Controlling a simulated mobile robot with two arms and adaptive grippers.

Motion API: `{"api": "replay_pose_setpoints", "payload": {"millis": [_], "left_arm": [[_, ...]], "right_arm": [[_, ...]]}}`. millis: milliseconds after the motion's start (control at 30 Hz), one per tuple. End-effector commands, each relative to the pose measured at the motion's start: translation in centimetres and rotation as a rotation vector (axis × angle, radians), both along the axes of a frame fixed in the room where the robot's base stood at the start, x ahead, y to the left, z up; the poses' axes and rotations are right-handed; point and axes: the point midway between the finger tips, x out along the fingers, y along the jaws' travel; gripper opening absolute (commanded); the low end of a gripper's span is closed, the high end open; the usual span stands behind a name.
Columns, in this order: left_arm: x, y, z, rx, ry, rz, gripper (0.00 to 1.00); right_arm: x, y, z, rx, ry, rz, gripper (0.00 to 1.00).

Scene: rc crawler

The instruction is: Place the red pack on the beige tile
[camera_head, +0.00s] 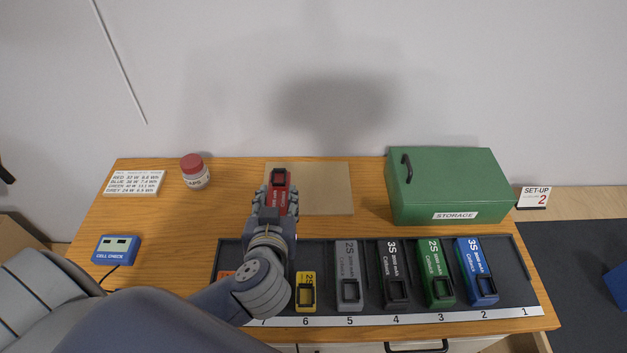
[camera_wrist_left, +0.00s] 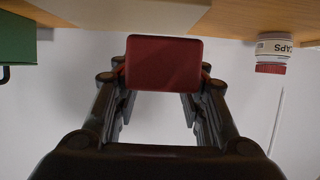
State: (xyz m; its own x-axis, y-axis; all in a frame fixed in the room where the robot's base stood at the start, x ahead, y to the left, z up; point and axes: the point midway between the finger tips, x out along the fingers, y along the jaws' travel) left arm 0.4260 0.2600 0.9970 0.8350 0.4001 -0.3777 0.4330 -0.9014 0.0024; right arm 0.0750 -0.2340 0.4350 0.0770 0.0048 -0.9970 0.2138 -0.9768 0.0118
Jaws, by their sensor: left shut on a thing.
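The red pack (camera_head: 278,196) is between the fingers of my left gripper (camera_head: 277,200), which is shut on it. In the head view the pack is over the left part of the beige tile (camera_head: 328,190); I cannot tell from this view whether it touches the tile. The left wrist view shows the pack's dark red end (camera_wrist_left: 163,62) between both fingers, with a strip of the beige tile (camera_wrist_left: 130,12) above it in the picture. My right gripper is not in view.
A black tray (camera_head: 518,290) along the table front holds several packs: yellow, grey, black, green and blue. A green storage box (camera_head: 447,185) stands right of the tile. A red-capped jar (camera_head: 195,172), a label card (camera_head: 134,183) and a blue cell checker (camera_head: 116,250) are at the left.

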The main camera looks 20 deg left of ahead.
Motion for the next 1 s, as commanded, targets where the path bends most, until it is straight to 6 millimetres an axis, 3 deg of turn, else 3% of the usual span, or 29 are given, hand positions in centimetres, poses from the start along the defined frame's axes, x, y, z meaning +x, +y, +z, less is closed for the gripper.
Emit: {"api": "replay_pose_setpoints", "payload": {"millis": [100,167,300,500,667,1000], "left_arm": [[3.2,-0.9,0.2,-0.003,-0.007,0.003,0.05],[4.8,-1.4,0.0,0.000,-0.007,0.002,0.05],[8.2,-2.5,-0.3,-0.001,-0.006,0.002,0.05],[11.5,-3.5,-0.8,0.001,-0.004,0.001,0.05],[12.2,-3.7,-1.1,0.002,-0.001,0.002,0.05],[12.2,-3.7,-4.6,0.002,-0.003,0.001,0.05]], "right_arm": [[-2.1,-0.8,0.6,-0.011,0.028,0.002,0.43],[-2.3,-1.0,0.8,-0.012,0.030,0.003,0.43],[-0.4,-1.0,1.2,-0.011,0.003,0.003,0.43],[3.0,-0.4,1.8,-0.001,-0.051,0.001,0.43],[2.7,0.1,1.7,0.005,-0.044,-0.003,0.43],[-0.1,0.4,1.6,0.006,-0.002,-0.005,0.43]]}}
